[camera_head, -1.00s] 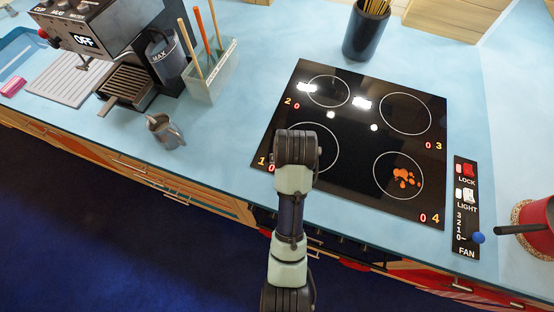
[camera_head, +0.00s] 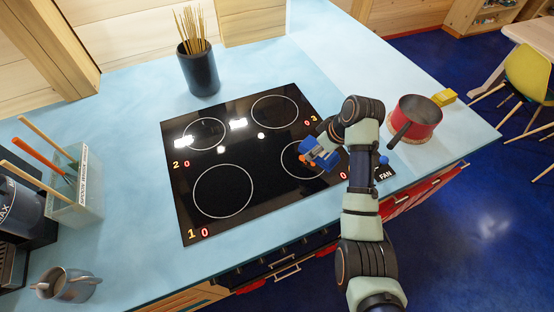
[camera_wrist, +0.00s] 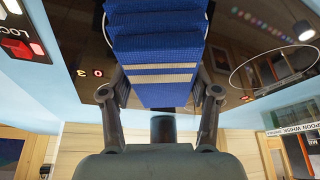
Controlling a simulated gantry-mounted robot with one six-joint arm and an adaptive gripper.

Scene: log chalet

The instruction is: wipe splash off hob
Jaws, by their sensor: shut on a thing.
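The black hob (camera_head: 190,160) with its ringed zones is set in the pale blue worktop. My gripper (camera_head: 324,150) is over the front-right zone, by the number 4 end. It is shut on a folded blue cloth (camera_head: 316,155), which shows tan stripes in the wrist view (camera_wrist: 155,40), between my gripper's two fingers (camera_wrist: 163,92). A little of the orange splash (camera_head: 305,159) shows at the cloth's left edge; the rest is hidden by the cloth and gripper. I cannot tell whether the cloth touches the glass.
A red pot (camera_head: 419,112) stands on a round woven mat right of my arm, with a yellow block (camera_head: 444,97) behind it. The fan panel (camera_head: 385,173) is partly hidden by my arm. A dark pot of sticks (camera_head: 199,75), a utensil box (camera_head: 75,205) and a metal jug (camera_head: 72,286) stand around the hob.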

